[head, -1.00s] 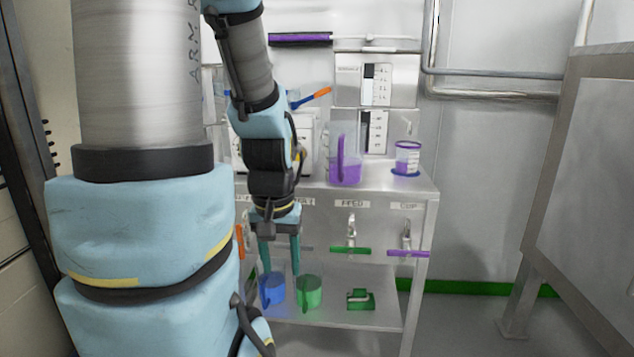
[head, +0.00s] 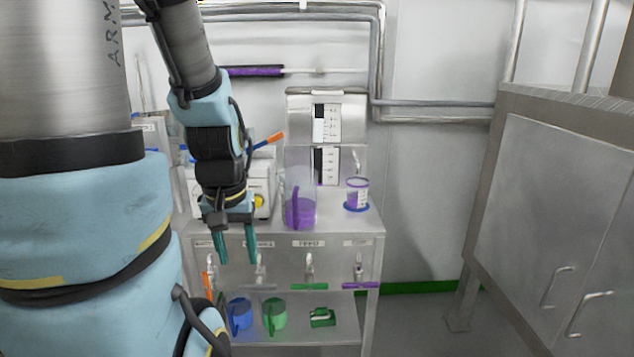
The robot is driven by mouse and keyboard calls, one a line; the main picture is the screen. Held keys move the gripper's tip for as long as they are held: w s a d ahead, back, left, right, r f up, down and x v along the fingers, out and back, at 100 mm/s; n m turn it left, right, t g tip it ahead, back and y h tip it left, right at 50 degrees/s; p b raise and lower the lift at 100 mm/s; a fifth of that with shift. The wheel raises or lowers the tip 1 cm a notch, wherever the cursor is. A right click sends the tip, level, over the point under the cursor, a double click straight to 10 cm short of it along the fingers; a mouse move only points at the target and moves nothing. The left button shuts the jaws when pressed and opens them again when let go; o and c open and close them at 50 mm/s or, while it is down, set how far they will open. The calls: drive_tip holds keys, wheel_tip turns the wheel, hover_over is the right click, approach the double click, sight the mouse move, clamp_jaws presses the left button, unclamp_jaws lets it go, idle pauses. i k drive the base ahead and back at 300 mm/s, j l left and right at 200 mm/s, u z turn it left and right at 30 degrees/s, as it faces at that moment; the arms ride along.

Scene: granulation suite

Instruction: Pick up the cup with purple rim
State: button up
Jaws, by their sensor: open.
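The cup with purple rim (head: 357,193) stands upright on the right end of the cart's top shelf (head: 372,222). It is clear, with a white label and a blue ring at its base. My gripper (head: 236,250) is open and empty, its two teal fingers pointing down. In the picture it is left of the cup and clearly apart from it, overlapping the front edge of the top shelf.
A clear pitcher with purple contents (head: 300,200) stands just left of the cup. A grey dispenser with gauges (head: 327,130) stands behind. A steel cabinet (head: 560,220) is right.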

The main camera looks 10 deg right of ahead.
sight(357, 188)
drive_tip(key=u, duration=0.45)
drive_tip(key=k+l+u, duration=0.1)
drive_tip(key=l+u, duration=0.15)
drive_tip(key=l, duration=0.15)
drive_tip(key=k+l+u, duration=0.1)
drive_tip(key=l+u, duration=0.15)
drive_tip(key=k+l+u, duration=0.25)
drive_tip(key=l, duration=0.2)
drive_tip(key=k+l, duration=0.1)
drive_tip(key=l, duration=0.5)
drive_tip(key=i+l, duration=0.3)
drive_tip(key=l, duration=0.2)
